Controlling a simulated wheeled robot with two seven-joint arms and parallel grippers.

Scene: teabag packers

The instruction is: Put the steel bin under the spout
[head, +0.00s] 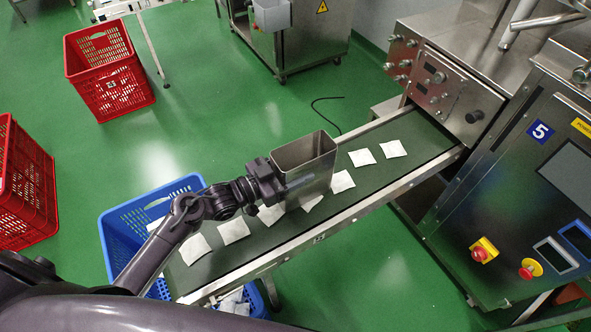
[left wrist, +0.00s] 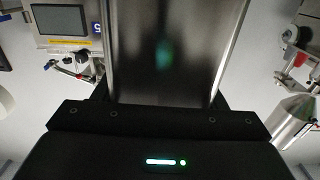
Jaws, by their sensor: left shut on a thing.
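The steel bin (head: 312,162) is a rectangular open-topped metal box. My left gripper (head: 280,180) is shut on its left side and holds it upright over the conveyor. In the head view I cannot tell whether the bin's base touches the belt. In the left wrist view the bin's shiny wall (left wrist: 165,50) rises from the dark gripper (left wrist: 160,112). No spout can be made out for sure in the head view. My right gripper is not in view.
The green conveyor belt (head: 415,130) carries several white teabags and runs from the steel machine (head: 500,170) to a blue crate (head: 118,225). Red crates (head: 108,85) stand on the green floor at left.

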